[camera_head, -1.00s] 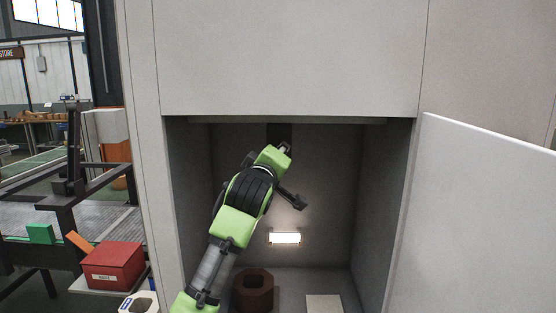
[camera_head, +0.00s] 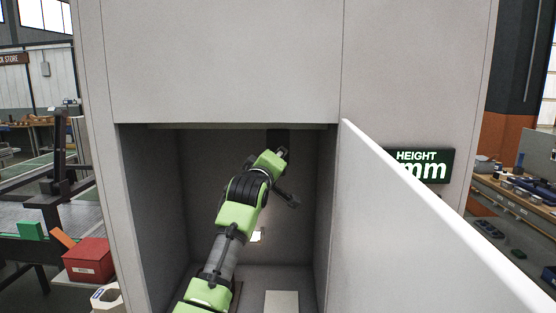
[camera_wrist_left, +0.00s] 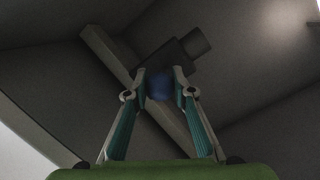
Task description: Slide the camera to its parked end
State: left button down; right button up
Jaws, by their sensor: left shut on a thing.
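The camera (camera_wrist_left: 170,62) is a dark box with a short round barrel and a blue part, in the left wrist view. It sits at a pale grey rail (camera_wrist_left: 112,55) that runs diagonally. My left gripper (camera_wrist_left: 160,84) is shut on the blue part. In the head view my left gripper (camera_head: 281,154) reaches up inside an open cabinet, near the right side of its opening. A dark upright shape (camera_head: 278,138), probably the camera, is just above it. The rail (camera_head: 220,126) shows as a strip under the opening's top edge. My right gripper is not in view.
The cabinet door (camera_head: 430,225) stands open on the right. A lit lamp (camera_head: 257,235) is partly behind my arm. A pale block (camera_head: 282,301) is on the cabinet floor. A red box (camera_head: 88,260) stands outside at left.

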pick_arm(q)
jog(key=shift+d, duration=0.15)
jog(key=c, duration=1.7)
grip_release()
jog(key=shift+d, duration=0.2)
jog(key=shift+a, duration=0.1)
jog(key=shift+s+a, duration=0.2)
jog(key=shift+s, duration=0.6)
jog(key=s+a, duration=0.1)
jog(key=s, duration=0.9)
jog(key=shift+a, duration=0.35)
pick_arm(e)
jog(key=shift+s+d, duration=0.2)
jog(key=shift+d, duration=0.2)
pick_arm(q)
jog(key=shift+s, duration=0.1)
